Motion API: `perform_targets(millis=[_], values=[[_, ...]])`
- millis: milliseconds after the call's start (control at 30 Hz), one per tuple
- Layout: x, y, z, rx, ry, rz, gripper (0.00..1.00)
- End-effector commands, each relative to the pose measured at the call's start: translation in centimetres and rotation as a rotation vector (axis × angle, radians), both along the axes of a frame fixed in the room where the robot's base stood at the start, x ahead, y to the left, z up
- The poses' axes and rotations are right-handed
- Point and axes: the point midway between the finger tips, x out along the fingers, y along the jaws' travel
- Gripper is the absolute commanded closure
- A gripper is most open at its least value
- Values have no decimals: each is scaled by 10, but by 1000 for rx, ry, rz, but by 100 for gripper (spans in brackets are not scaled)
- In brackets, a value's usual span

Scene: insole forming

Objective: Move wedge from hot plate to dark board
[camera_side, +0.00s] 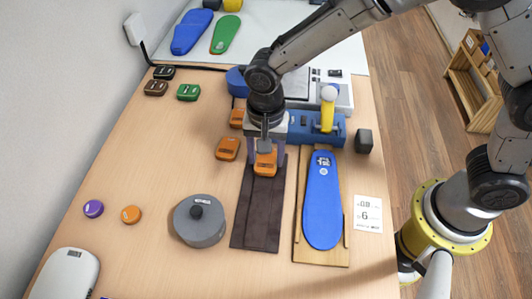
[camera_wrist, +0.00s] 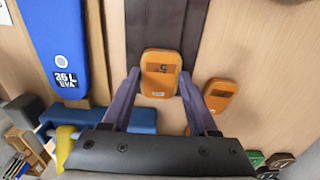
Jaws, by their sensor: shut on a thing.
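My gripper (camera_side: 266,160) points down at the near end of the blue device, shut on an orange wedge (camera_side: 265,165). In the wrist view the gripper (camera_wrist: 161,82) has a finger against each side of this wedge (camera_wrist: 160,72), which bears a dark label. The wedge overlaps the upper end of the dark board (camera_side: 258,215); I cannot tell whether it rests on it or is held just above. The dark board also shows in the wrist view (camera_wrist: 168,22). I cannot surely identify the hot plate.
Other orange wedges (camera_side: 228,149) lie just left of my gripper. A blue insole (camera_side: 322,200) lies on a wooden board to the right. A blue device (camera_side: 300,127) with a yellow handle stands behind. A grey knobbed disc (camera_side: 200,222) sits left of the dark board.

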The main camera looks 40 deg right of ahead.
Motion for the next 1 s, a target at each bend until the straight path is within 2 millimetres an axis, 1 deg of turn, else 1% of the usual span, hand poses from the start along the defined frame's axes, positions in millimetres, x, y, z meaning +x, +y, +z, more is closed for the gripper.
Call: perform_targets(millis=[200, 233, 300, 400, 667, 767, 867, 1000], values=[[0, 0, -3, 0, 0, 0, 91], [0, 0, -3, 1, -1, 0, 39], [0, 0, -3, 1, -1, 0, 26], [0, 0, -3, 1, -1, 0, 10], [0, 0, -2, 1, -1, 0, 10], [0, 0, 2, 1, -1, 0, 10], [1, 1, 13, 2, -4, 0, 10], [1, 1, 40, 4, -5, 0, 10]])
